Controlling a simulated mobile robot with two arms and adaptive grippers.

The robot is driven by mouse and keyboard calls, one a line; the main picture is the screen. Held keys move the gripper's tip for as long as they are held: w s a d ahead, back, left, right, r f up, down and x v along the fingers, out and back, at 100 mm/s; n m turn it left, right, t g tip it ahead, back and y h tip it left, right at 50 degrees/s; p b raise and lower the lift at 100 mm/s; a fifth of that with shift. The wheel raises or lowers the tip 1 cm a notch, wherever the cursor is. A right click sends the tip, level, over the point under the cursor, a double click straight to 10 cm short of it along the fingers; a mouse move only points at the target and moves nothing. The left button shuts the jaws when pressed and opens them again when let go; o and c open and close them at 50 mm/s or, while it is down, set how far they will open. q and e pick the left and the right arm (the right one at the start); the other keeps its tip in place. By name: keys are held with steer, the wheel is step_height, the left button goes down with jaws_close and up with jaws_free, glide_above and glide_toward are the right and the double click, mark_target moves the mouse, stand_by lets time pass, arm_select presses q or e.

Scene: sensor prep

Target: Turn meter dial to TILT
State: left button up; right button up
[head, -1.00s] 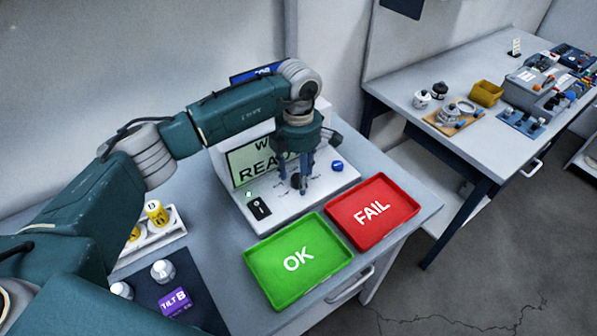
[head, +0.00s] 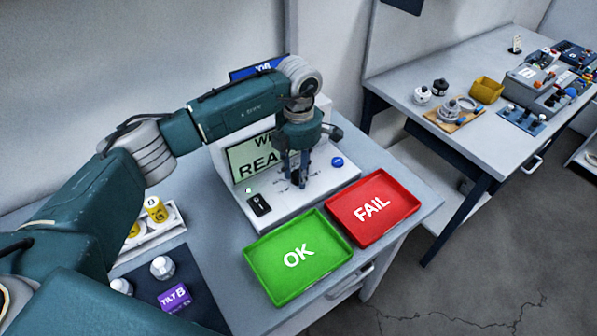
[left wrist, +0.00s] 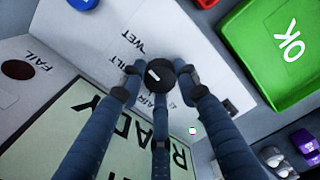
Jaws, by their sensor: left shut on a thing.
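The meter (head: 325,190) is a white box on the bench with a lit screen (head: 250,160) reading "READY", partly hidden by my arm. Its black round dial (left wrist: 158,74) has a white pointer mark and sits on the white panel among printed labels, including "WET", "TILT" and a partly covered "AIR". Which label the mark points at is hard to tell. My left gripper (head: 296,172) reaches down onto the panel. In the left wrist view its fingers (left wrist: 162,84) are shut on the dial from several sides. My right gripper is not in view.
A green OK tray (head: 268,283) and a red FAIL tray (head: 345,237) stand in front of the meter. A blue button (head: 337,162) and a black switch (head: 259,205) flank the dial. A purple "TILT B" block (head: 175,298) lies on a dark mat at the left.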

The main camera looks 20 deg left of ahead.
mark_target(298, 174)
arm_select(q)
steer(key=n+b, duration=0.1)
steer(key=n, duration=0.2)
steer(key=shift+n, duration=0.4)
steer(key=shift+r+n+b, duration=0.1)
steer(key=shift+n+b, duration=0.55)
steer(key=shift+n, duration=0.85)
steer(key=o, duration=1.1)
steer(key=shift+o, duration=0.2)
step_height(298, 174, up, 12)
